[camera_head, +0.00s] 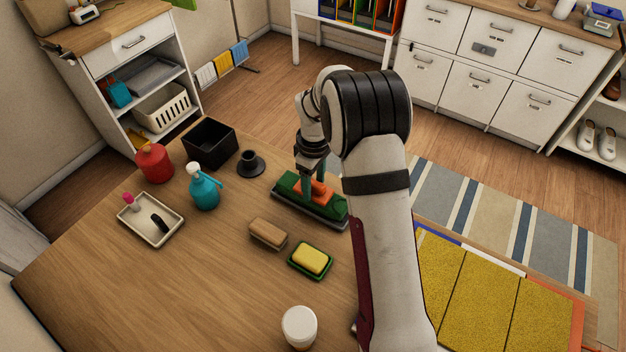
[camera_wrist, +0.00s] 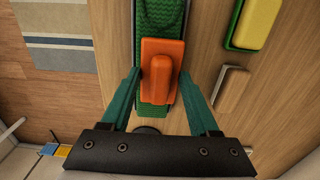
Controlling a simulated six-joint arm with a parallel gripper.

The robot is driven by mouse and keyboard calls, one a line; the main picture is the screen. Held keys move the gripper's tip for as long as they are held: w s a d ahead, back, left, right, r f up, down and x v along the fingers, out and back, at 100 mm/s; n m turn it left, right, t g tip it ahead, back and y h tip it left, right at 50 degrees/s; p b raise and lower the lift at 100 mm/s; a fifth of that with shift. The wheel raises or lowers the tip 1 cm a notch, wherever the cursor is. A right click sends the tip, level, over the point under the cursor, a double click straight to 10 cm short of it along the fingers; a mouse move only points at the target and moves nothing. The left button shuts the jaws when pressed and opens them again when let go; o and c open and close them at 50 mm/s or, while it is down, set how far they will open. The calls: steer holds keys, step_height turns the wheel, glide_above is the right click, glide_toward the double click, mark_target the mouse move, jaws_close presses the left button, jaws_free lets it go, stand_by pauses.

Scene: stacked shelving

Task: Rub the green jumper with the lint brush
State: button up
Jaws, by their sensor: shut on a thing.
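The lint brush has an orange handle and lies between the fingers of my gripper in the head view (camera_head: 319,189) and in the wrist view (camera_wrist: 158,88). My gripper (camera_head: 314,187) has teal fingers, which stand on both sides of the orange handle in the wrist view (camera_wrist: 160,76); it is shut on the brush. The green jumper (camera_head: 333,208) is a folded, ribbed green strip on a dark grey base, under the brush; it shows in the wrist view too (camera_wrist: 147,22). The brush overlaps the jumper; whether its underside touches is hidden.
A brown block (camera_head: 268,233) and a yellow sponge on a green dish (camera_head: 310,258) lie in front. A black stand (camera_head: 250,163), a black box (camera_head: 209,143), a teal pump bottle (camera_head: 203,190), a red bottle (camera_head: 153,163) and a tray (camera_head: 150,238) stand left. A white cup (camera_head: 299,328) is near.

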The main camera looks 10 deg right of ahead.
steer(key=shift+w+f, duration=0.15)
steer(key=shift+w, duration=0.65)
steer(key=shift+c, duration=0.7)
steer(key=shift+w, duration=0.35)
steer(key=shift+s+r, duration=0.25)
steer(key=shift+s, duration=0.65)
steer(key=shift+s+f, duration=0.15)
steer(key=shift+s, duration=0.3)
steer(key=shift+w+f, duration=0.1)
steer(key=shift+w, duration=0.5)
steer(key=shift+w+f, duration=0.1)
steer(key=shift+w, duration=0.15)
steer(key=shift+c, duration=0.6)
steer(key=shift+w, duration=0.65)
steer(key=shift+s+r, duration=0.25)
steer(key=shift+s, duration=0.75)
steer(key=shift+s+f, duration=0.2)
steer(key=shift+s, duration=0.35)
steer(key=shift+r, duration=0.1)
steer(key=shift+r, duration=1.45)
